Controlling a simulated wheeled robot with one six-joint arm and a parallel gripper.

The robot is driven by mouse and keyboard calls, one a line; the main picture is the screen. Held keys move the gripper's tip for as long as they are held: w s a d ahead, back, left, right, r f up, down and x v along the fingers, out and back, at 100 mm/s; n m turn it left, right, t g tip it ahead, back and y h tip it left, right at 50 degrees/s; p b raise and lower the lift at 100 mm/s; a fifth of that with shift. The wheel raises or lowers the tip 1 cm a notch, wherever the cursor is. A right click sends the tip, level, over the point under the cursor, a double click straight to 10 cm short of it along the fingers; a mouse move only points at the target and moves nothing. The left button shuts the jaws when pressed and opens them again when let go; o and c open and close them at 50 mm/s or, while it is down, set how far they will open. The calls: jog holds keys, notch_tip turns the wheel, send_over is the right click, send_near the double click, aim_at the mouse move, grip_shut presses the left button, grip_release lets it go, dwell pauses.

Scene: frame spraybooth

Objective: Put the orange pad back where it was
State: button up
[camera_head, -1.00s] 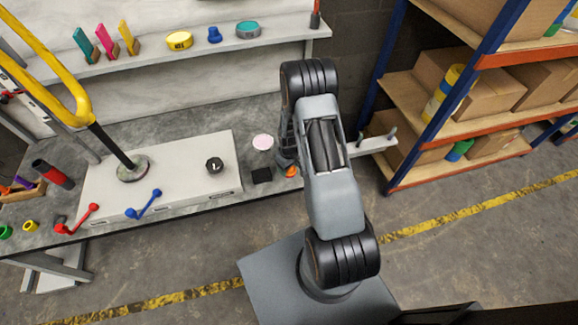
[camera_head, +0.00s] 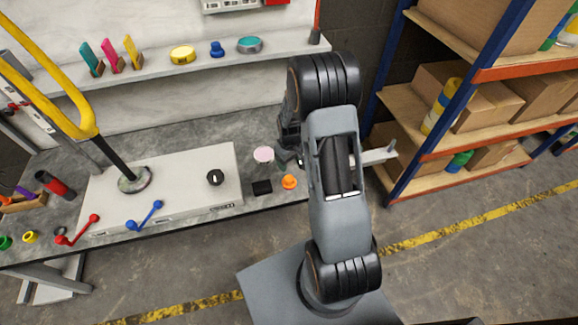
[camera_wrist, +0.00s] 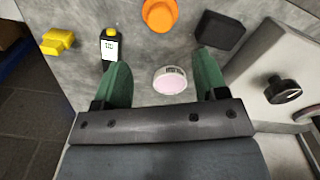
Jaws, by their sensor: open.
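A pink-topped round tin (camera_wrist: 170,80) shows between the fingers, apart from both; the orange piece is beyond the fingertips. In the head view my arm hides most of the gripper.
A black block (camera_head: 262,188) sits left of the orange piece. A black-and-yellow bottle (camera_wrist: 110,45) and a yellow item (camera_wrist: 57,41) stand left in the wrist view. A pale panel (camera_head: 100,200) with a black knob (camera_head: 215,177) fills the bench middle. The shelf (camera_head: 150,66) holds coloured pads and tins.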

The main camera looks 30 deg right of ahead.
jog(key=s+a+r+m+t, duration=0.1)
jog(key=s+a+r, duration=0.15)
jog(key=r, duration=0.45)
jog(key=s+a+r+t, duration=0.1)
jog(key=s+a+r, duration=0.15)
jog(key=r, duration=0.55)
jog(key=s+a+r+m, duration=0.1)
jog(key=s+a+r, duration=0.1)
jog(key=s, duration=0.3)
jog(key=s+a+r+t, duration=0.1)
jog(key=s+a+r, duration=0.2)
jog(key=s+r, duration=0.2)
jog(key=shift+s+r+m, duration=0.25)
jog(key=shift+m, duration=0.15)
